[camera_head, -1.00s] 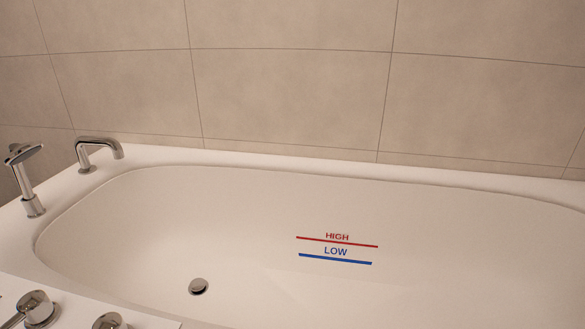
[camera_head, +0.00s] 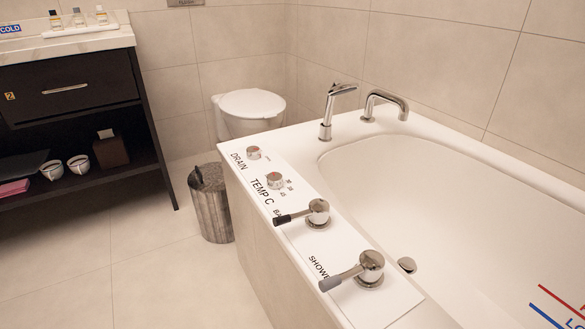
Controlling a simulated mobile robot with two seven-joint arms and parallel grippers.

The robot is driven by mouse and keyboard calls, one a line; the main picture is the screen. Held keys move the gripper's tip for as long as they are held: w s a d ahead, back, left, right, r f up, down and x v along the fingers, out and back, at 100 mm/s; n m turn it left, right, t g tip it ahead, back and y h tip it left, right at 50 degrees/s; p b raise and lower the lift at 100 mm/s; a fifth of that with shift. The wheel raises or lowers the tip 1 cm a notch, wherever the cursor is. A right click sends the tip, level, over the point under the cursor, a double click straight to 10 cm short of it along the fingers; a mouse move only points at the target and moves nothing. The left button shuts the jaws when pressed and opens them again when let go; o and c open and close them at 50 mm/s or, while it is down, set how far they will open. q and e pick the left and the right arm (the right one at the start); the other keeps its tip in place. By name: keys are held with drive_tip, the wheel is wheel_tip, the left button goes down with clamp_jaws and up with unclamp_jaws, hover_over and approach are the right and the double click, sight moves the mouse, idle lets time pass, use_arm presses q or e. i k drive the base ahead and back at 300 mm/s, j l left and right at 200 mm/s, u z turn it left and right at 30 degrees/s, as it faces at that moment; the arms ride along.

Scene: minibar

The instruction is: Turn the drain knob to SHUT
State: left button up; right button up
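The drain knob (camera_head: 253,153) is a small round chrome knob with a reddish mark on top. It sits at the far end of the white control panel (camera_head: 290,225) on the tub's near rim, beside the word DRAIN. Its setting is too small to read. The drain (camera_head: 407,265) is a round chrome fitting inside the empty-looking tub (camera_head: 480,190). Neither of my grippers shows in the head view.
The TEMP C knob (camera_head: 275,181) and two lever handles (camera_head: 317,213), (camera_head: 370,268) stand along the same panel. A hand shower (camera_head: 328,115) and spout (camera_head: 385,100) stand behind. A metal bin (camera_head: 211,205) stands left of the tub; open floor (camera_head: 140,265) lies in front.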

sight(254, 152)
drive_tip(key=i+u, duration=0.4)
drive_tip(key=i+l+u, duration=0.1)
drive_tip(key=i+u, duration=0.25)
drive_tip(key=i+l+u, duration=0.15)
drive_tip(key=u, duration=0.25)
drive_tip(key=i+l+u, duration=0.35)
